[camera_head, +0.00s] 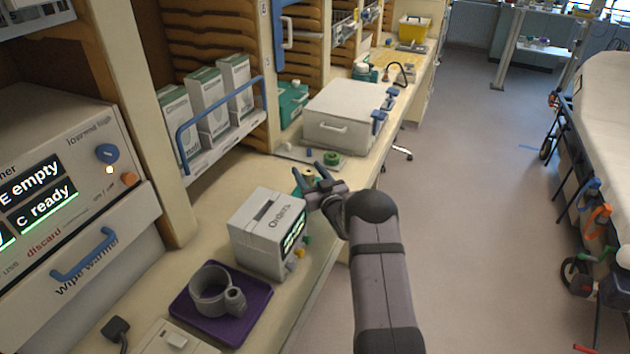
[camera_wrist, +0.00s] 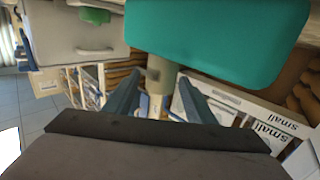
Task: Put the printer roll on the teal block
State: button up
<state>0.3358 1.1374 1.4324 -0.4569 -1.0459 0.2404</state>
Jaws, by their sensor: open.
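The teal block (camera_wrist: 215,42) fills much of the top of the wrist view, close to the camera. In the head view it is mostly hidden behind the printer and my gripper. A pale cream cylinder, which looks like the printer roll (camera_wrist: 163,78), shows between my fingers at the block's edge. In the head view the roll (camera_head: 310,175) is a small yellowish shape by the fingertips. I cannot tell whether it rests on the block or stands behind it. My gripper (camera_head: 311,170) is open, with its fingers (camera_wrist: 160,82) on either side of the cylinder.
The grey printer marked Orders (camera_head: 262,232) stands right beside my gripper. Beyond are a green tape ring (camera_head: 332,158) and a white case (camera_head: 340,110). Boxes (camera_head: 205,100) stand on the left shelf.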

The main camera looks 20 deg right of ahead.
jog(key=shift+s+r, duration=0.1)
jog(key=s+b, duration=0.3)
jog(key=s, duration=0.8)
jog(key=shift+s+d, duration=0.35)
jog(key=shift+s, duration=0.05)
jog(key=s+a+f+g, duration=0.1)
jog(key=s+a+g, duration=0.4)
jog(key=s, duration=0.7)
jog(key=s+a+f+g, duration=0.2)
jog(key=s+a+g, duration=0.3)
jog(key=s, duration=0.7)
jog(key=s+a+f+g+h, duration=0.1)
jog(key=s+a+g, duration=0.4)
jog(key=s+g, duration=0.3)
jog(key=s, duration=0.4)
jog(key=shift+s+f+m, duration=0.15)
jog(key=shift+f+m, duration=0.15)
jog(key=shift+f, duration=0.1)
